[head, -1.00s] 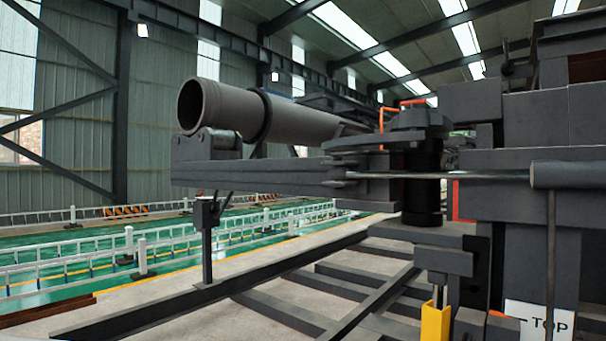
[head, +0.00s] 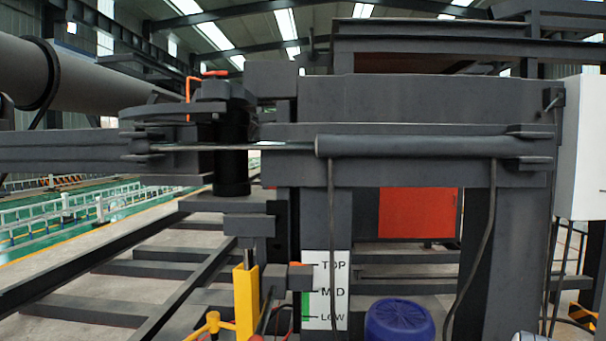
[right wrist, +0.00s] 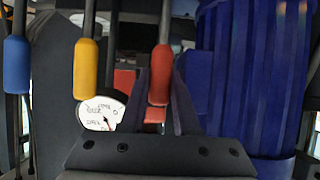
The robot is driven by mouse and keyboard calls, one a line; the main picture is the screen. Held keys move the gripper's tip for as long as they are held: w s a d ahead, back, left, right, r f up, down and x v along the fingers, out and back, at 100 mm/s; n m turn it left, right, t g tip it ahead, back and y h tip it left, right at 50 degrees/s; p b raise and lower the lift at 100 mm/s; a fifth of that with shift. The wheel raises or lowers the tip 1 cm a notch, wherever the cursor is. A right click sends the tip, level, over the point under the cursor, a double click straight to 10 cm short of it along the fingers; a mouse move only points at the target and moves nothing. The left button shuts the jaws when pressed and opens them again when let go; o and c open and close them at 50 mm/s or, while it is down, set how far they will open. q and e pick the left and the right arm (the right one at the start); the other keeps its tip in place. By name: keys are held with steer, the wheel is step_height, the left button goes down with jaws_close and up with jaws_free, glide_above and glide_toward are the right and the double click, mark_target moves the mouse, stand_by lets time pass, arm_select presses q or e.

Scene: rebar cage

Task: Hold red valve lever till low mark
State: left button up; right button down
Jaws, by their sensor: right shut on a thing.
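In the right wrist view, my right gripper (right wrist: 161,85) is shut on the red-handled lever (right wrist: 161,60), one finger on each side of the handle. A blue lever (right wrist: 16,65) and a yellow lever (right wrist: 87,70) hang to its left, apart from the gripper. In the head view a white mark board (head: 338,290) reads TOP, MID and LOW from top to bottom. An orange-tipped pointer (head: 300,270) is about level with TOP. A green band (head: 305,306) spans roughly MID to LOW. My left gripper is not in view.
A round dial gauge (right wrist: 102,114) is beside the yellow lever. A blue drum (head: 398,318) is at the bottom of the head view. A red panel (head: 418,213) is behind the dark frame.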

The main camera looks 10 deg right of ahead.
steer(key=shift+w+d+g+p, duration=0.1)
steer(key=shift+w+g+p, duration=0.2)
steer(key=shift+p, duration=0.05)
steer(key=shift+w+d, duration=0.1)
steer(key=shift+w+d+f+g+y+p, duration=0.15)
steer(key=shift+w+g+y+p, duration=0.15)
steer(key=shift+w+g+p, duration=0.3)
steer(key=shift+s, duration=0.1)
